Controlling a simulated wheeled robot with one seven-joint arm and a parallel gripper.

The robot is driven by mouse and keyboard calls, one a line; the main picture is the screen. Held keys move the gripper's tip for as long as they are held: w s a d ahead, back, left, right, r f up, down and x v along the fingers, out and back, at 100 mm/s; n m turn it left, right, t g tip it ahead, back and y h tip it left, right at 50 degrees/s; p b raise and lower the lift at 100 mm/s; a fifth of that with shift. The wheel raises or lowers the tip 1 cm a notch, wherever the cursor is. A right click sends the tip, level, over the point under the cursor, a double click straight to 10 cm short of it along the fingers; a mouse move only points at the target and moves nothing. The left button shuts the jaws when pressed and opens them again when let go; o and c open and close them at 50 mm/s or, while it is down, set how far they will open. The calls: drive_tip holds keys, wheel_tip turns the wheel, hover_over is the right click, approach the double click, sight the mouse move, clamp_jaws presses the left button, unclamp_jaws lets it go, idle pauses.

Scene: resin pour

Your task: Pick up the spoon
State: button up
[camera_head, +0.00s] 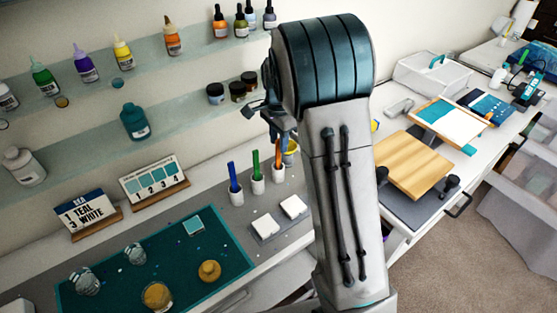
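I cannot make out a spoon for certain. Blue (234,174), green (256,164) and orange (279,153) upright sticks or handles stand in small white cups on the grey counter; their lower ends are hidden, so I cannot tell whether one is a spoon. My gripper (283,127) is partly hidden behind my large grey and teal arm.
A teal mat (180,255) holds clear cups and an amber-filled cup (158,296). White square pieces (293,206) lie beside the handles. Glass shelves (70,158) with bottles line the wall. A wooden board (413,164) lies right of my arm, which hides the counter's middle.

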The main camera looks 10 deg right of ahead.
sight(278, 160)
drive_tip(key=shift+a+f, duration=0.1)
drive_tip(key=shift+f, duration=1.25)
clamp_jaws()
